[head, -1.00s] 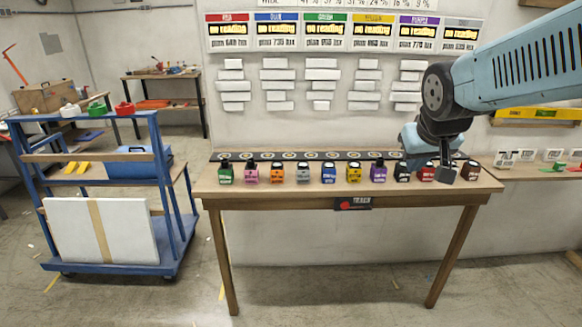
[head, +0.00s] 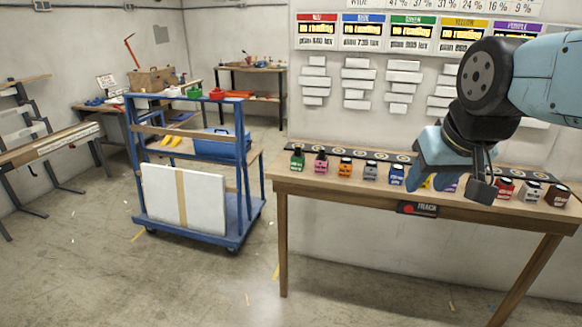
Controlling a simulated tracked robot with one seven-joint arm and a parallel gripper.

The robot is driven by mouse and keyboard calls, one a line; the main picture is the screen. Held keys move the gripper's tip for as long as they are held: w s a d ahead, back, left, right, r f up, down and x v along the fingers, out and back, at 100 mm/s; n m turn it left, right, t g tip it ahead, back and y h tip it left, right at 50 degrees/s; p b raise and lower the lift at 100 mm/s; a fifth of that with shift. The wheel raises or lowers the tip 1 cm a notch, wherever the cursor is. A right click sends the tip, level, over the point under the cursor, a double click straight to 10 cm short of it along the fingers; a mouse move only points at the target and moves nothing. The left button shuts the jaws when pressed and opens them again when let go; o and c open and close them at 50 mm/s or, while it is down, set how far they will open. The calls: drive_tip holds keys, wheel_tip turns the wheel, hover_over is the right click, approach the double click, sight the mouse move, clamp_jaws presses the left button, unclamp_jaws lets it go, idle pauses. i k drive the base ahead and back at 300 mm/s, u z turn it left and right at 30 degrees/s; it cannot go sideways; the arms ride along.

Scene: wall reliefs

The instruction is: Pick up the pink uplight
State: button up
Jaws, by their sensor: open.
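The pink uplight (head: 321,163) is a small pink block with a dark top. It stands upright near the left end of a row on the wooden table (head: 350,187), between a green uplight (head: 297,158) and an orange one (head: 344,168). My gripper (head: 482,178) is open and hangs over the right part of the row, well to the right of the pink uplight and apart from it. The gripper and arm hide part of the row, including much of the yellow and purple uplights.
Grey (head: 370,172), blue (head: 396,174), red (head: 503,188), white (head: 530,191) and brown (head: 557,195) uplights share the row. A dark strip with round marks (head: 362,153) runs behind it. A blue cart (head: 200,215) stands left of the table. Floor in front is clear.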

sight(321, 161)
drive_tip(key=z, duration=0.3)
drive_tip(key=i, duration=0.15)
drive_tip(key=u, duration=2.7)
drive_tip(key=k, duration=0.9)
drive_tip(key=z, duration=1.65)
drive_tip(key=i, duration=0.85)
drive_tip(key=z, duration=0.1)
